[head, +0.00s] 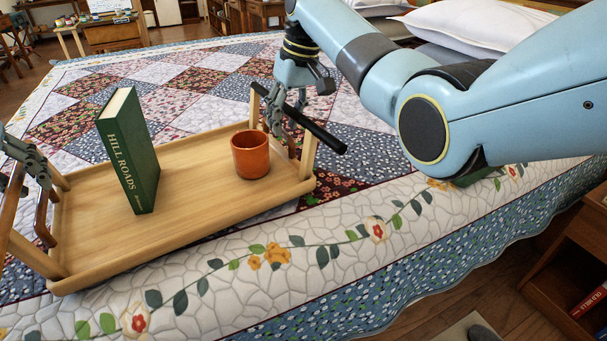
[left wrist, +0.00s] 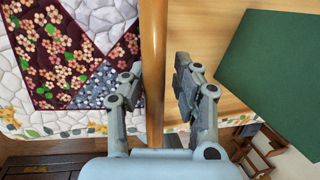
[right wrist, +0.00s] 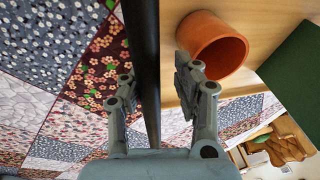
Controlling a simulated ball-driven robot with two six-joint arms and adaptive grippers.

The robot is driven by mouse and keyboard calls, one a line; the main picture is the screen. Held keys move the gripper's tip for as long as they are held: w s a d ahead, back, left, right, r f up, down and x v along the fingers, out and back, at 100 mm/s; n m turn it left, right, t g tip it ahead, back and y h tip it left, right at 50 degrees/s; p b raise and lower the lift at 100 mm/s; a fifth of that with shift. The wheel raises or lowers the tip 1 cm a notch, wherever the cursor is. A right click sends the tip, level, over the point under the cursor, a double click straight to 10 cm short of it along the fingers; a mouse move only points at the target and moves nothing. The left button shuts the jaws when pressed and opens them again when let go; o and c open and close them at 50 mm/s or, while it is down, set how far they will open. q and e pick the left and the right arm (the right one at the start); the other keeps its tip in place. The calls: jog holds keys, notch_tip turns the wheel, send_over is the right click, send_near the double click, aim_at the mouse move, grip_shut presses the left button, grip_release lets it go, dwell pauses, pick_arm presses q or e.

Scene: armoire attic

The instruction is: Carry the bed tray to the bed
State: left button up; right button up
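The wooden bed tray (head: 190,205) rests on the quilted bed (head: 330,270). A green book (head: 128,150) stands upright on it, and an orange cup (head: 250,156) stands near its right end. My left gripper (head: 35,185) is at the tray's left end. In the left wrist view, its fingers (left wrist: 155,95) are apart on either side of the brown handle bar (left wrist: 153,60). My right gripper (head: 280,115) is at the right end. In the right wrist view, its fingers (right wrist: 158,95) are apart on either side of the dark handle bar (right wrist: 143,50).
White pillows (head: 490,30) lie at the back right of the bed. My right arm covers part of the bed. A wooden shelf unit (head: 570,270) stands at the lower right beside the bed. The quilt behind the tray is clear. Desks and chairs stand far back.

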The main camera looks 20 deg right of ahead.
pick_arm(q)
jog(key=v, duration=0.7)
jog(key=shift+a+r, duration=0.1)
jog(key=shift+r, duration=0.15)
pick_arm(e)
jog(key=shift+r, duration=0.1)
pick_arm(q)
jog(key=shift+s, duration=0.1)
pick_arm(e)
jog(key=v, duration=1.1)
jog(key=shift+r, duration=0.4)
jog(key=shift+s+f, duration=0.1)
